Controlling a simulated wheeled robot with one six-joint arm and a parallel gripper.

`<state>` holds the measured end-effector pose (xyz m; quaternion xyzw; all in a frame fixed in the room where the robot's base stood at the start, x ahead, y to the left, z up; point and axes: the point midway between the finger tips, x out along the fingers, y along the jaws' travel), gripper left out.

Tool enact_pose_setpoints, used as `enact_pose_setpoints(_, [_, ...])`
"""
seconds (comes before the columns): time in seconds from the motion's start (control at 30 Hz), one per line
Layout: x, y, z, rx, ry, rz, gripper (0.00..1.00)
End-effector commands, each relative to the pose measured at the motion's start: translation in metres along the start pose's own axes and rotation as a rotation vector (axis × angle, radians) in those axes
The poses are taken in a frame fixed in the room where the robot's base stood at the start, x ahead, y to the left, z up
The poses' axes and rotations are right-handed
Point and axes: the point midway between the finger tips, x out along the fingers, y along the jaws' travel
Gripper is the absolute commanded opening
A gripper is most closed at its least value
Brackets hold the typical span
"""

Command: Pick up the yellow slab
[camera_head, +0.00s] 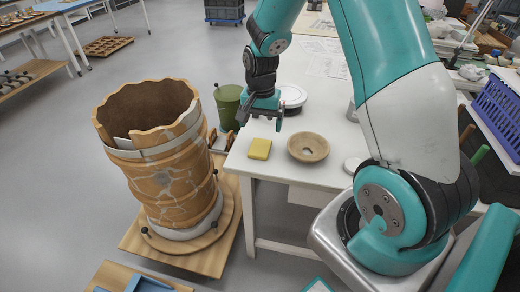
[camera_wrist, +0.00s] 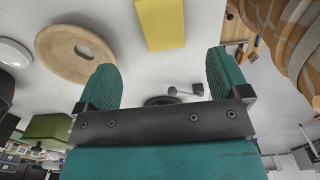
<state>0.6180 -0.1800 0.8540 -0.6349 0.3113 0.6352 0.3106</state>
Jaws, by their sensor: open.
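The yellow slab (camera_head: 260,149) lies flat on the white table near its front left corner. In the wrist view the yellow slab (camera_wrist: 161,22) shows at the top centre, beyond the fingertips and cut off by the frame edge. My gripper (camera_head: 262,118) is above the table, just above and behind the slab in the head view. In the wrist view my gripper (camera_wrist: 163,70) has its two teal fingers wide apart, with nothing between them. The slab and fingers are apart.
A tan ring-shaped piece (camera_head: 308,148) lies right of the slab. A large cracked clay vessel (camera_head: 165,170) stands on a wooden base left of the table. A green bin (camera_head: 228,104) and a white dish (camera_head: 293,96) are behind. Table space around the slab's front is narrow.

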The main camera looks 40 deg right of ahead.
Motion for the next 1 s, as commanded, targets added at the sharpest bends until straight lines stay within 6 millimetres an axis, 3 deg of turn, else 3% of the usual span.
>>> enact_pose_setpoints(0.1, [0.022,0.000,0.001,-0.001,-0.003,0.002,0.94])
enact_pose_setpoints(0.37, [0.042,-0.001,0.001,-0.002,-0.002,0.000,0.94])
enact_pose_setpoints(0.63, [0.081,-0.003,0.003,-0.002,-0.002,0.000,0.94])
enact_pose_setpoints(0.93, [0.088,-0.003,0.002,-0.002,0.000,-0.001,0.94])
enact_pose_setpoints(0.97, [0.088,-0.003,0.002,-0.002,0.000,-0.001,0.91])
enact_pose_setpoints(1.0, [0.088,-0.003,0.002,-0.002,0.000,-0.001,0.82])
